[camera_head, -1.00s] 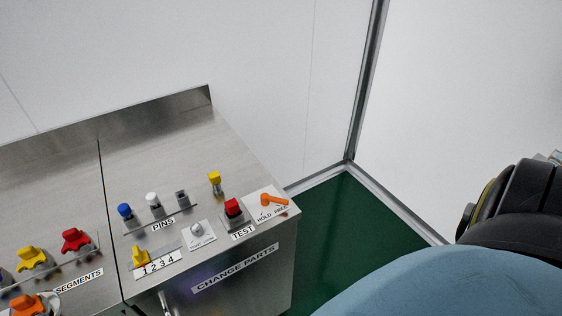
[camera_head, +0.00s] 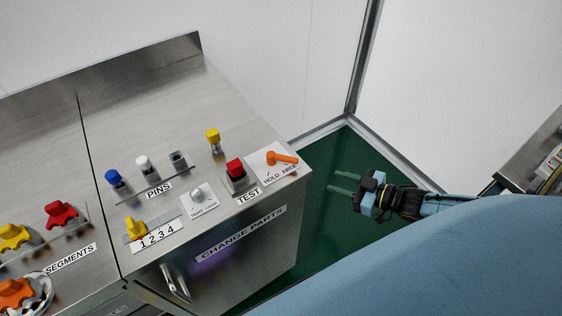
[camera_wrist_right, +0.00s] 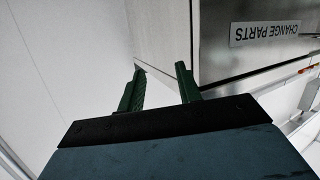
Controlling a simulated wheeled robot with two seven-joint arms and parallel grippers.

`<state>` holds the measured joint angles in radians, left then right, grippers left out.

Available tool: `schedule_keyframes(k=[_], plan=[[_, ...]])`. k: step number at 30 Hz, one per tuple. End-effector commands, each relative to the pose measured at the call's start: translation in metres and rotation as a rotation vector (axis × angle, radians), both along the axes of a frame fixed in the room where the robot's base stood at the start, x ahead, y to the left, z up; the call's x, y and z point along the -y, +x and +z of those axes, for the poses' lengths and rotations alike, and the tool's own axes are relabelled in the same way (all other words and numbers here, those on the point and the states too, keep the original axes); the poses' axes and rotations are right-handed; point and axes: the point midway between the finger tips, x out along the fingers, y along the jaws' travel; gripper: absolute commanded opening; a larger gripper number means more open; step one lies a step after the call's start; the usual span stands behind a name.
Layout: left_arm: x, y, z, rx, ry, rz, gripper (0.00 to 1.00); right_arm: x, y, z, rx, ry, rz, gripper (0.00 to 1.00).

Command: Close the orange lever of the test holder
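The orange lever (camera_head: 282,158) sits on a white plate marked HOLD and FREE (camera_head: 270,168) at the right front corner of the steel cabinet top. It points to the right, toward the FREE side. The red test piece (camera_head: 235,168) stands in its holder just left of the lever, behind the TEST label. My right gripper (camera_head: 343,183) is to the right of the cabinet, over the green floor, apart from the lever. Its two fingers are spread with nothing between them, as the right wrist view (camera_wrist_right: 160,88) also shows. My left gripper is not in view.
A door handle (camera_head: 175,282) sticks out in front. Another steel surface (camera_head: 530,155) is at the right.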

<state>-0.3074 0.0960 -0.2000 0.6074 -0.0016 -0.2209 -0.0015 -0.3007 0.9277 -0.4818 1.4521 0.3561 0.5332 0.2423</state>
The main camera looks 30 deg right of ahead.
Motion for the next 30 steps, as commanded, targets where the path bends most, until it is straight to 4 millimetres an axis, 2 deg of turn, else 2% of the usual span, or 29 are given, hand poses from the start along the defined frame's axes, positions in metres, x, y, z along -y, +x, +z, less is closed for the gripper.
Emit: schedule_keyframes(k=[1,3,6,9,13,16,30], plan=[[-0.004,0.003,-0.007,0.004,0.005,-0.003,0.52,-0.009,0.001,0.024,0.042,0.042,0.071,0.35],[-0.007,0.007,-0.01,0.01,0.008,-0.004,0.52,-0.022,-0.002,0.054,0.086,0.107,0.145,0.35],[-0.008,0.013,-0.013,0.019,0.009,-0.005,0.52,-0.036,-0.008,0.085,0.119,0.178,0.221,0.35],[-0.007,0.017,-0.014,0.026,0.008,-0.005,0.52,-0.044,-0.012,0.102,0.135,0.224,0.264,0.35],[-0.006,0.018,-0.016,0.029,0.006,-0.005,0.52,-0.051,-0.011,0.11,0.142,0.245,0.281,0.35],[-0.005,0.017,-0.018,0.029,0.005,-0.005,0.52,-0.059,-0.003,0.11,0.145,0.247,0.282,0.35],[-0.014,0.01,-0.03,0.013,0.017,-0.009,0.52,-0.119,0.059,0.11,0.146,0.244,0.28,0.35]])
